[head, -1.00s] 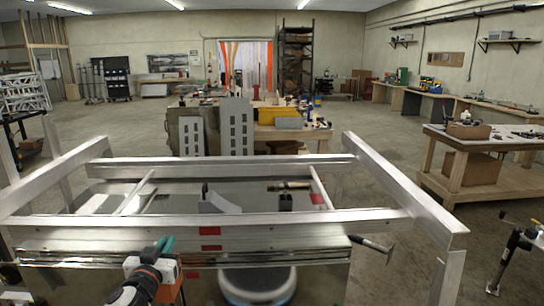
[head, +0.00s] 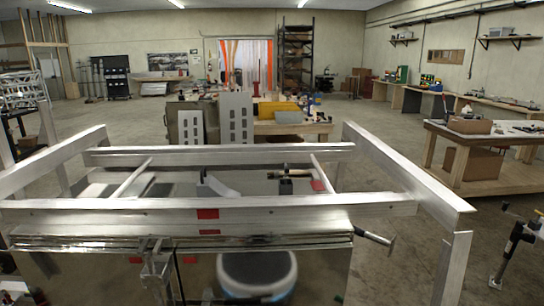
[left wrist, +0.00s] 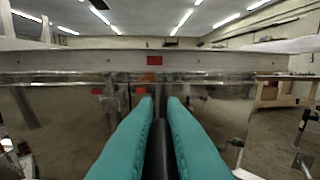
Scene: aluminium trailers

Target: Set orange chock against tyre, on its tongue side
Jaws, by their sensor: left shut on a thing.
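In the left wrist view, my left gripper (left wrist: 159,101) points forward with two teal fingers. They are closed on a dark, narrow thing (left wrist: 160,155); its shape is mostly hidden and no orange shows on it. The trailer's aluminium frame rail (head: 300,219) crosses in front of me. In the left wrist view the rail (left wrist: 215,65) lies ahead of and above the fingertips. No tyre can be made out, and I cannot pick out an orange chock. My left gripper is out of the head view. My right gripper is in neither view.
A shiny panel (head: 325,265) hangs below the front rail. A metal bracket (head: 156,268) stands before it, and a handle (head: 374,238) sticks out at right. A wooden workbench (head: 490,145) stands at right. Open floor lies between it and the trailer.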

